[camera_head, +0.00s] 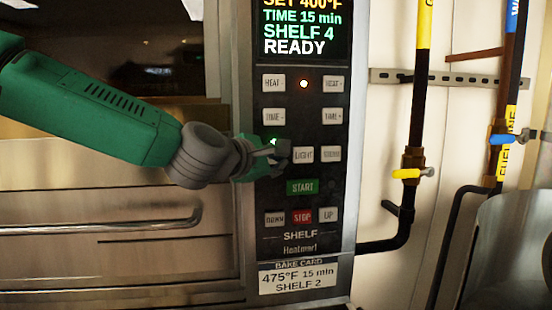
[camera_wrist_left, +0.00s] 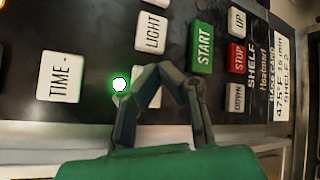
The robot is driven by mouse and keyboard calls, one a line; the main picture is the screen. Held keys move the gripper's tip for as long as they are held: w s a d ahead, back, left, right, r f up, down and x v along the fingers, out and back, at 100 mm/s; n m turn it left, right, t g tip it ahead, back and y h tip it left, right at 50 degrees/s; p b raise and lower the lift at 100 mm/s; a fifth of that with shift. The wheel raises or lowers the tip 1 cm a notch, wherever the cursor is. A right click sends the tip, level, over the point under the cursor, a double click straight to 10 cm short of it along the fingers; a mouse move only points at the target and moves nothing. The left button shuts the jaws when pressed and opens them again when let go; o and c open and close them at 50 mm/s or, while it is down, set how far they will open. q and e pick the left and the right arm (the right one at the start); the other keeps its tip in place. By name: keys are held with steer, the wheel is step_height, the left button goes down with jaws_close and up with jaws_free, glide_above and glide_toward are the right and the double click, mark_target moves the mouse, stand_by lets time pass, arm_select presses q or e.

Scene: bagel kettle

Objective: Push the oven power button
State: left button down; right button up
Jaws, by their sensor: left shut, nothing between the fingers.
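The oven's black control panel (camera_head: 315,190) faces me, and its display (camera_head: 303,30) reads SET 400°F, TIME 15 min, SHELF 4, READY. My left gripper (camera_head: 280,150) is shut and empty at the panel, just left of the LIGHT button (camera_head: 303,154). It covers the button in that spot in the head view. A small green lamp (camera_head: 273,141) glows just above the gripper. In the left wrist view, part of a pale button (camera_wrist_left: 149,101) shows behind the gripper (camera_wrist_left: 160,72), beside the lit lamp (camera_wrist_left: 119,84). I cannot tell whether the fingertips touch it. My right gripper is not in view.
The TIME- button (camera_head: 273,116) is above the gripper and the green START button (camera_head: 302,187) is below right. The red STOP button (camera_head: 301,216) is lower. An oven door handle (camera_head: 110,222) runs at left. Pipes with a yellow valve (camera_head: 412,173) stand at right.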

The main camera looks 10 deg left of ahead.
arm_select(q)
steer(key=shift+a, duration=0.4)
steer(key=shift+d, duration=0.2)
steer(key=shift+w, duration=0.15)
steer(key=shift+w+d+r, duration=0.1)
steer(key=shift+w, duration=0.15)
steer(key=shift+a, duration=0.25)
